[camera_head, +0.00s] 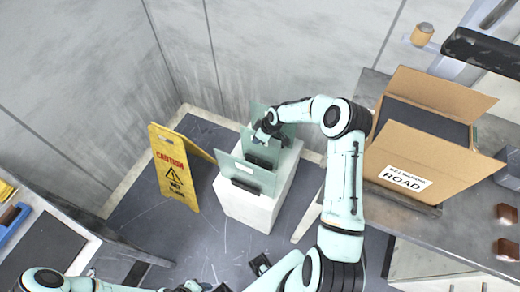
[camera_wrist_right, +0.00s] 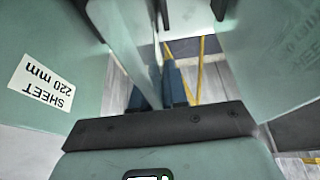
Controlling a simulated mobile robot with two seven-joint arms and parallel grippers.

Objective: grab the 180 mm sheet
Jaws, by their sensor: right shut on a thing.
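Several pale green glass sheets stand upright on a white stand (camera_head: 245,208). A wide front sheet (camera_head: 247,174) faces the head camera, and others rise behind it. My right gripper (camera_head: 268,128) reaches in among the rear sheets. In the right wrist view its fingers (camera_wrist_right: 160,88) are shut on a sheet (camera_wrist_right: 126,35) seen nearly edge-on; I cannot read that sheet's size. A sheet labelled 220 mm (camera_wrist_right: 40,85) is beside it on the left, and another sheet (camera_wrist_right: 275,50) is on the right. My left arm shows at the bottom edge; its gripper is unclear.
A yellow caution sign (camera_head: 175,168) stands left of the stand, close to it. Grey walls close off the back. On the right, an open cardboard box (camera_head: 420,150) sits on a grey bench (camera_head: 460,225). Another worktop (camera_head: 45,250) is at lower left.

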